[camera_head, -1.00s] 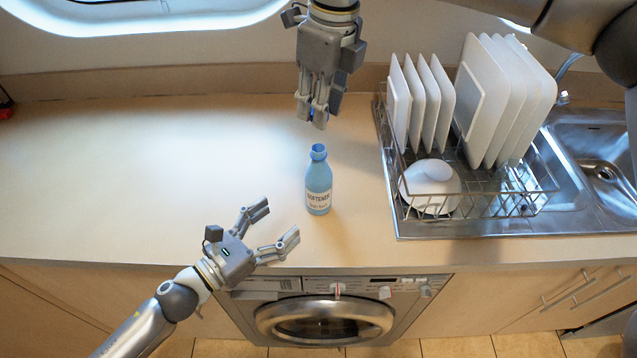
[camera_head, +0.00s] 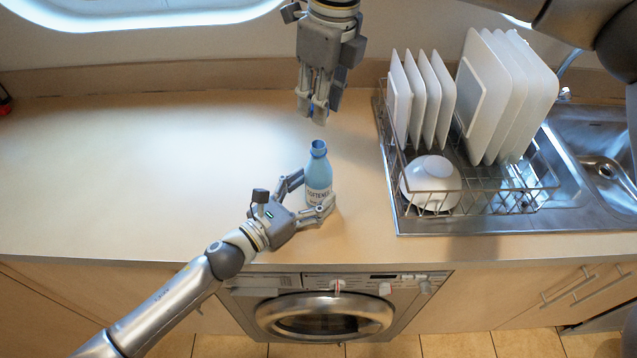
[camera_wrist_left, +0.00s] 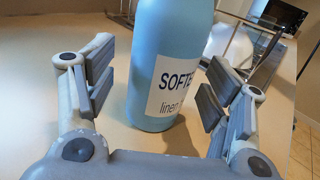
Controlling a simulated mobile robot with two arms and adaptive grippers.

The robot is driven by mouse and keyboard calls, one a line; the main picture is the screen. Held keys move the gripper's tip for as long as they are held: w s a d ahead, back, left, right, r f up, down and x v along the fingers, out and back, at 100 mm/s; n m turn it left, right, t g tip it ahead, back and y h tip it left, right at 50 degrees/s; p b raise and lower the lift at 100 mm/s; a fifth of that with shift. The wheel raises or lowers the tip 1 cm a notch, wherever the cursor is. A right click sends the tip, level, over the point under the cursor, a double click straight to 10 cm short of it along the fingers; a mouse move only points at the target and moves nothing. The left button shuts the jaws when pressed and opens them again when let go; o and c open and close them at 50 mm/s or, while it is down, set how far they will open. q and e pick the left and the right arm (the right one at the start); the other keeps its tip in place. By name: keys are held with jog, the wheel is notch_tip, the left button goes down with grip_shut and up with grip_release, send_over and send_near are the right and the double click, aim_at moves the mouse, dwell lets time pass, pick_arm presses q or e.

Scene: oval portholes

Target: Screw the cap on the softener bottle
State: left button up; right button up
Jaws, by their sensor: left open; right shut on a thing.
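The light blue softener bottle (camera_head: 317,168) stands upright and uncapped on the counter, its neck open. My left gripper (camera_head: 309,192) is open, with its fingers on either side of the bottle's lower body. In the left wrist view the bottle (camera_wrist_left: 171,45) with its white label stands between the two open fingers, with gaps on both sides. My right gripper (camera_head: 318,117) points down above and slightly behind the bottle's mouth. It is shut on the cap, which its fingers hide almost wholly.
A wire dish rack (camera_head: 480,200) with white plates and an upturned bowl (camera_head: 430,184) stands to the right, by the steel sink (camera_head: 606,170). The counter (camera_head: 150,170) left of the bottle is clear. A washing machine (camera_head: 325,315) sits below the front edge.

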pick_arm(q)
jog(key=shift+x, duration=1)
jog(key=shift+c, duration=0.4)
jog(key=c, duration=1.4)
jog(key=shift+c, duration=0.4)
pick_arm(e)
send_over(317, 144)
jog(key=shift+s+d+f, duration=0.1)
jog(key=shift+d+f, duration=0.05)
jog(key=shift+f, duration=1.1)
jog(key=shift+s+d+f, duration=0.1)
jog(key=shift+f, duration=1.15)
